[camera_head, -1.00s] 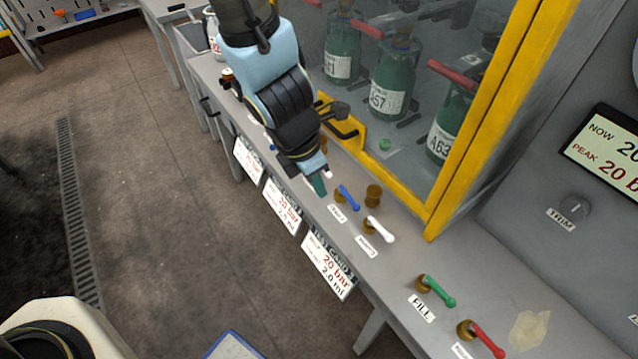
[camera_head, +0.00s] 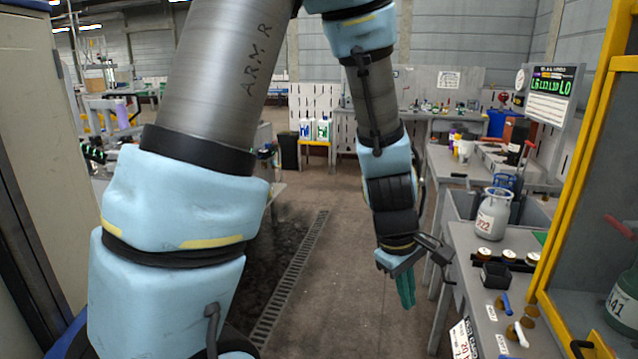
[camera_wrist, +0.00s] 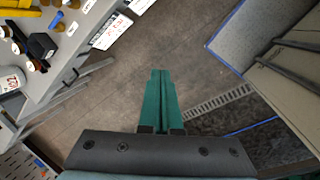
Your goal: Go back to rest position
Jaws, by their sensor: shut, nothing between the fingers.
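My gripper (camera_head: 405,292) hangs at the end of my arm in the head view, over the floor and left of the bench. Its green fingers point down and are together with nothing between them. In the wrist view my gripper (camera_wrist: 160,78) shows its green fingers side by side above the brown floor. They touch nothing. My light blue and grey arm fills the left and middle of the head view and hides part of the room behind it.
A floor grating (camera_head: 290,280) runs along the aisle. A far workbench (camera_head: 437,117) stands at the back. The floor below my gripper is clear.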

